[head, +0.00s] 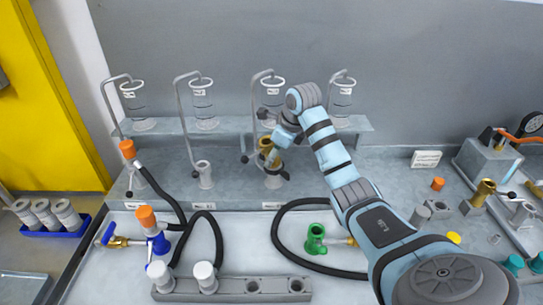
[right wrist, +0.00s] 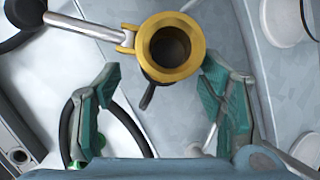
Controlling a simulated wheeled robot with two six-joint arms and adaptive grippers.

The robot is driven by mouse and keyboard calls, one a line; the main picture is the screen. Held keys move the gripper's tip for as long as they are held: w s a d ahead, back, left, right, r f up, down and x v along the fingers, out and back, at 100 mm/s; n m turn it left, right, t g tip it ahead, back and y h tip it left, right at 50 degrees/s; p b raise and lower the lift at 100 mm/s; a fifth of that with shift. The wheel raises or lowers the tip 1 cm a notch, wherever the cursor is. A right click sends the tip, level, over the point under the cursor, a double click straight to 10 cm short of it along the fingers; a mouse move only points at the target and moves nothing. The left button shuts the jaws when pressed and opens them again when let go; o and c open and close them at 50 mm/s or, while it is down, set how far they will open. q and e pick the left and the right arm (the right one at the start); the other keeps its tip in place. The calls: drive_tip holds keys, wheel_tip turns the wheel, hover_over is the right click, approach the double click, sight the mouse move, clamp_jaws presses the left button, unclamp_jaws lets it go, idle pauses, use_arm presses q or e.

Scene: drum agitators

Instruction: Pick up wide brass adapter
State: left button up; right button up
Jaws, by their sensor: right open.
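A brass adapter (head: 266,144) with a wide ring-shaped top sits upright at the third stand from the left. In the right wrist view the adapter (right wrist: 170,74) shows from above as a yellow ring with a dark bore, and a silver rod meets its left side. My right gripper (right wrist: 163,78) is open and empty, its teal fingers apart on either side, just short of the ring in the picture. In the head view my right gripper (head: 274,158) is at the same stand, partly hidden by its own wrist. My left gripper is not in view.
Grey stands (head: 204,175) with glass cylinders line the back. Another brass piece (head: 483,190) stands at the right. Black hoses (head: 288,245), a green fitting (head: 315,238) and a grey block (head: 235,287) occupy the front bench. A blue tray (head: 50,225) is at the left.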

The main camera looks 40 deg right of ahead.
drive_tip(key=x, duration=0.5)
drive_tip(key=shift+w+d, duration=0.25)
drive_tip(key=shift+w, duration=0.1)
drive_tip(key=shift+s+r, duration=0.2)
drive_tip(key=shift+s, duration=0.05)
drive_tip(key=c, duration=0.5)
clamp_jaws()
drive_tip(key=shift+r, duration=0.35)
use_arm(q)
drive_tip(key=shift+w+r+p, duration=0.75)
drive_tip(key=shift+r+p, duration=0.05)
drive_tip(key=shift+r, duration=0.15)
use_arm(e)
wheel_tip(320, 180, up, 19)
drive_tip(key=shift+r, duration=0.1)
